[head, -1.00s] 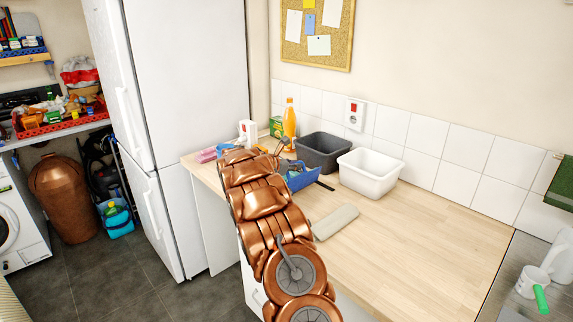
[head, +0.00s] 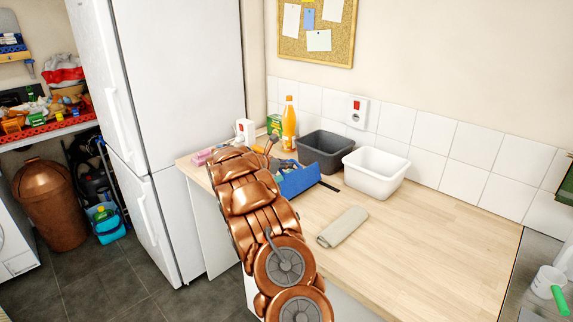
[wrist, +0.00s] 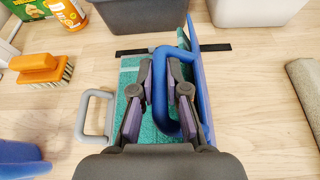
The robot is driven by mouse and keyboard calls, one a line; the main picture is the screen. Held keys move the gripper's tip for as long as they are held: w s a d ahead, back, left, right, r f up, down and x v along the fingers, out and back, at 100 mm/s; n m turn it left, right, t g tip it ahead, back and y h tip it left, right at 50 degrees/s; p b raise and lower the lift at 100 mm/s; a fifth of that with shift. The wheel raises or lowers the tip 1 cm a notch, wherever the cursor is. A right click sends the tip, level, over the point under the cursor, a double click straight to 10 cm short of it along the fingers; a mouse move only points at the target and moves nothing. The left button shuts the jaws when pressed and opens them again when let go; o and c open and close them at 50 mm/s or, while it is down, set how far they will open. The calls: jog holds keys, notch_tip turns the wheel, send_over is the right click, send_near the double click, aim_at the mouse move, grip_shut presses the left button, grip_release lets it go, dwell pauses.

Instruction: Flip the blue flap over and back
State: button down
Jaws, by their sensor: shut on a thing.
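The blue flap (wrist: 201,85) stands nearly on edge in the wrist view, to the right of a teal surface (wrist: 130,75) on the wooden counter. Its blue loop handle (wrist: 163,120) points left, toward my gripper (wrist: 163,80). My gripper is shut on this handle, with the fingers on either side of its bar. A grey loop handle (wrist: 95,118) sticks out on the left side of the teal piece. In the head view the blue flap (head: 298,180) shows just right of my arm, which hides the gripper and much of the flap.
A black strip (wrist: 218,47) lies behind the flap. A dark grey tub (head: 324,150) and white tub (head: 375,172) stand behind. An orange brush (wrist: 40,70) lies left; a folded grey cloth (head: 342,227) lies right. The counter's right part is clear.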

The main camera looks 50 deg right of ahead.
jog(key=shift+w, duration=0.15)
jog(key=c, duration=1.4)
grip_release()
jog(key=shift+c, duration=0.2)
jog(key=s+v, duration=0.1)
jog(key=v, duration=1.1)
jog(key=shift+w, duration=0.45)
jog(key=shift+a, duration=0.1)
